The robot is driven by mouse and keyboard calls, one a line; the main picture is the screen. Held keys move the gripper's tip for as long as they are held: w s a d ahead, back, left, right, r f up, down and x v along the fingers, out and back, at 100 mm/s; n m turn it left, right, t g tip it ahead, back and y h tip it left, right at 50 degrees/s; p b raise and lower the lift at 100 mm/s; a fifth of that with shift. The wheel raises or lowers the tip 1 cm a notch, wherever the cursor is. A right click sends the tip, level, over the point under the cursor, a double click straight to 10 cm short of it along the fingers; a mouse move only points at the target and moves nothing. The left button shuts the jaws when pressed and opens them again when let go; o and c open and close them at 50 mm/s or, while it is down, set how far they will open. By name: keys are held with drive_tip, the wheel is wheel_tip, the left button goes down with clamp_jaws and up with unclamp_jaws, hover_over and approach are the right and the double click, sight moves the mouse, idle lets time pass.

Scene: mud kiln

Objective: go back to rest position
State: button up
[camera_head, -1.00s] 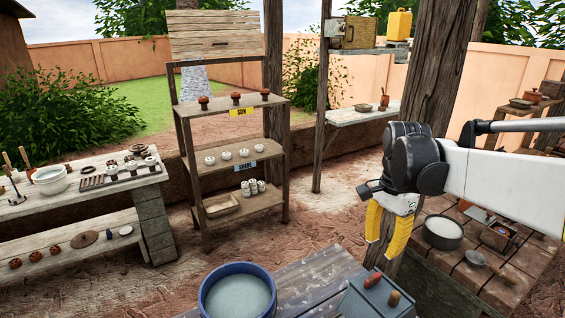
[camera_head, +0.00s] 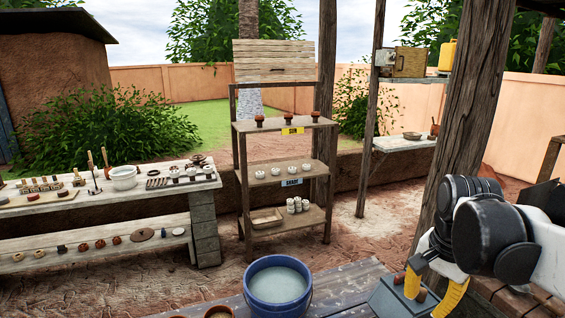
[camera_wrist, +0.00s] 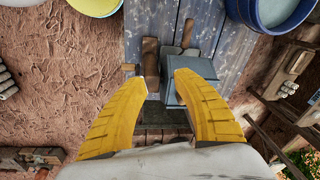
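My gripper (camera_head: 432,290) has yellow fingers and hangs at the lower right of the head view, in front of the wooden post. In the wrist view my gripper (camera_wrist: 160,84) has its two fingers spread apart with nothing held between them. Beyond the fingertips, and lower down, is a grey box (camera_wrist: 188,80) with brown handles by it. The box (camera_head: 392,300) also shows in the head view, partly hidden by the gripper.
A shelf rack (camera_head: 285,183) with small pots stands mid-scene. A work table (camera_head: 60,199) with tools is at left. A thick post (camera_head: 470,100) rises close beside my arm.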

drive_tip(key=s+a+f+n+t+b, duration=0.5)
drive_tip(key=s+a+f+n+b, duration=0.2)
drive_tip(key=s+a+f+n, duration=0.2)
drive_tip(key=shift+a+f+n, duration=0.2)
drive_tip(key=shift+f+n, duration=0.4)
drive_tip(key=shift+n, duration=0.2)
